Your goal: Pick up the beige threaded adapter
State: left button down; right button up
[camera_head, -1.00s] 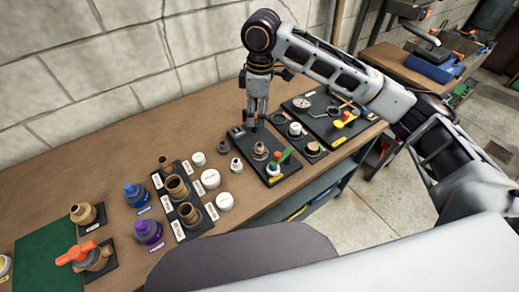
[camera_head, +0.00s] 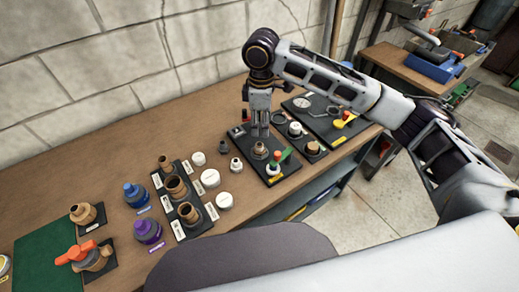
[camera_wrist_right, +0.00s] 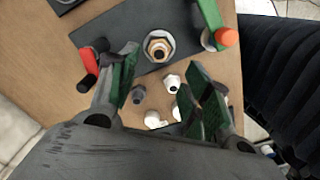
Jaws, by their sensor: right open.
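A tan threaded adapter (camera_head: 259,149) stands upright on a dark board on the bench. My right gripper (camera_head: 260,133) points down just above this fitting, jaws apart and holding nothing. In the wrist view its green-padded fingers (camera_wrist_right: 163,66) spread on either side, apart from the fitting. Another tan threaded fitting (camera_head: 83,214) stands on a dark mat at the bench's left. Which is the named adapter I cannot tell. My left gripper is not seen.
A red-tipped green valve handle (camera_head: 280,157) stands close beside the fitting. Grey and white fittings (camera_head: 236,165) lie to its left, and a dark tray (camera_head: 192,232) of brown fittings farther left. A board with a gauge (camera_head: 319,122) is to the right. The stone wall (camera_head: 100,75) runs behind.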

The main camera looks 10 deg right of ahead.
send_over(260, 144)
jog(key=shift+d+f, duration=0.15)
jog(key=shift+f, duration=2.15)
jog(key=shift+a+f, duration=0.2)
jog(key=shift+f, duration=2.4)
grip_shut()
jog(key=shift+r, duration=0.2)
notch_tip(260, 144, up, 10)
jog(key=shift+f, duration=0.15)
